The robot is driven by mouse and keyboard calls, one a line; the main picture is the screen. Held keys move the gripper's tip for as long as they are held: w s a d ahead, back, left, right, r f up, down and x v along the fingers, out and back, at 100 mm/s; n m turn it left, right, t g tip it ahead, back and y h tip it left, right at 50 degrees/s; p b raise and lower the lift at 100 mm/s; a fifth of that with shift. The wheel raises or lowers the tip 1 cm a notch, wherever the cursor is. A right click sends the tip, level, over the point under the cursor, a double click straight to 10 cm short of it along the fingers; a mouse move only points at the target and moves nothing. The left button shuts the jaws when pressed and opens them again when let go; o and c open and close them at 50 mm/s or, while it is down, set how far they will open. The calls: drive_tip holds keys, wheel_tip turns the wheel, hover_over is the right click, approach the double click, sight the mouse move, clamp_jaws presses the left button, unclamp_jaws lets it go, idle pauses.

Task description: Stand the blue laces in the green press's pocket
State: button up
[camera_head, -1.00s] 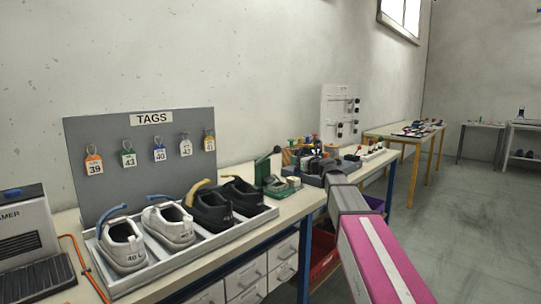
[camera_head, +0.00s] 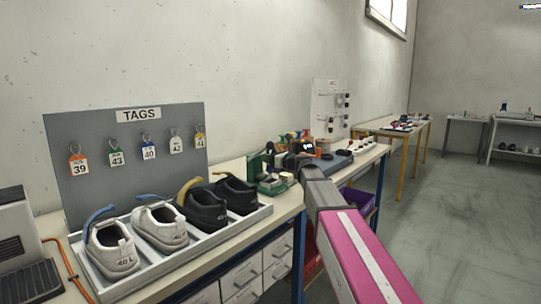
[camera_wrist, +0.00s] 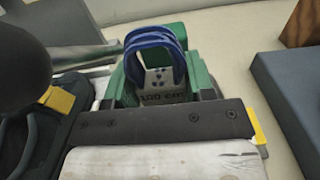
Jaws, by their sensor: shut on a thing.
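The blue laces (camera_wrist: 152,40) are an upright bundle of loops with a white label marked "100 cm" in the wrist view. My gripper (camera_wrist: 165,118) is shut on the laces at their label end; its dark front bar hides the lower part. The green press (camera_wrist: 199,76) lies around and behind the laces, with its green walls on both sides of them. The bottom of its pocket is hidden, so I cannot tell whether the laces touch it. In the head view the green press (camera_head: 270,185) stands on the bench, left of my arm's end.
A tray (camera_head: 190,257) of white and black shoes stands on the bench left of the press, before a grey tags board (camera_head: 85,130). In the wrist view a black shoe (camera_wrist: 55,130) is at the left, and a blue-grey block (camera_wrist: 290,90) is at the right.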

sight(273, 170)
drive_tip(key=shift+f, duration=2.95)
drive_tip(key=o, duration=1)
drive_tip(key=v, duration=1.1)
